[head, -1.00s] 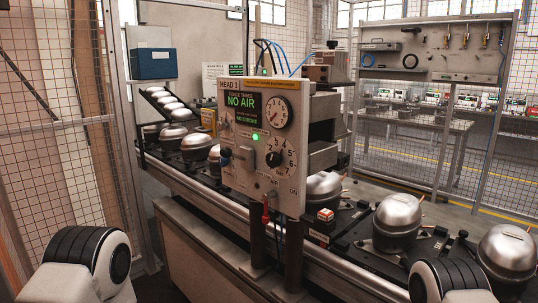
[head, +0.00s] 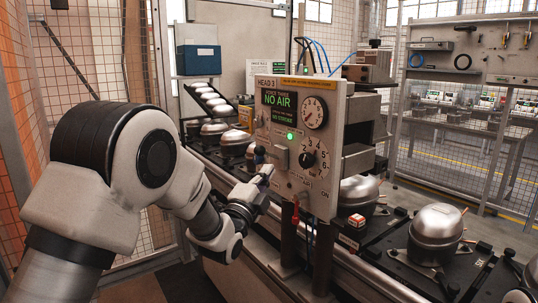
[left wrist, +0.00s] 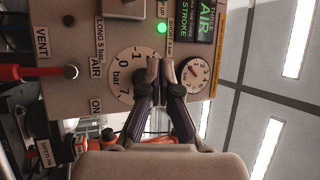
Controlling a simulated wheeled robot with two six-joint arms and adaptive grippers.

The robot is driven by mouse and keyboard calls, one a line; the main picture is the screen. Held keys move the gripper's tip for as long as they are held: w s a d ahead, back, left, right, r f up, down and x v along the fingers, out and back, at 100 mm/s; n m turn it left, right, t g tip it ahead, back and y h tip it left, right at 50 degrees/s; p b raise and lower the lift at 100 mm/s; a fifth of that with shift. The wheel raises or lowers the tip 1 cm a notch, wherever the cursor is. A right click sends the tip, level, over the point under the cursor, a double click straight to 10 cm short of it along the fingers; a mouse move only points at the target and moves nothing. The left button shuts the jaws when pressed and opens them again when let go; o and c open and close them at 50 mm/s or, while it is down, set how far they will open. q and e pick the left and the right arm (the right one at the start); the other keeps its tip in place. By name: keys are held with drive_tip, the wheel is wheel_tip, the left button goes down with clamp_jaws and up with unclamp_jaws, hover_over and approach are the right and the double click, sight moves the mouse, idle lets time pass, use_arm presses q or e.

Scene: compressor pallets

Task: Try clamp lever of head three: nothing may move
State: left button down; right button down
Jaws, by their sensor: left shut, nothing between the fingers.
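A dark-knobbed lever (head: 259,153), seemingly the clamp lever, sticks out left of a small grey box on the panel. My left gripper (head: 266,174) is shut and empty, just below that lever, apparently not touching it. In the left wrist view its fingertips (left wrist: 161,66) lie together in front of the numbered dial (left wrist: 125,77). My right gripper is out of view.
A red handle (head: 295,214) hangs at the panel's lower edge, and shows near "VENT" in the left wrist view (left wrist: 25,73). A green lamp (head: 290,136) is lit. Silver domed compressors (head: 436,230) line the conveyor. Mesh fencing (head: 125,60) stands behind my left arm.

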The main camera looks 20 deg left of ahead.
sight(267, 153)
use_arm(q)
drive_tip(key=a+p+x, duration=0.1)
drive_tip(key=p+x, duration=0.3)
drive_tip(key=x, duration=0.6)
drive_tip(key=a, duration=0.2)
drive_tip(key=a+f, duration=0.1)
drive_tip(key=shift+s+a+p, duration=0.15)
drive_tip(key=shift+s+p, duration=0.1)
drive_tip(key=shift+p, duration=0.1)
drive_tip(key=shift+d, duration=0.2)
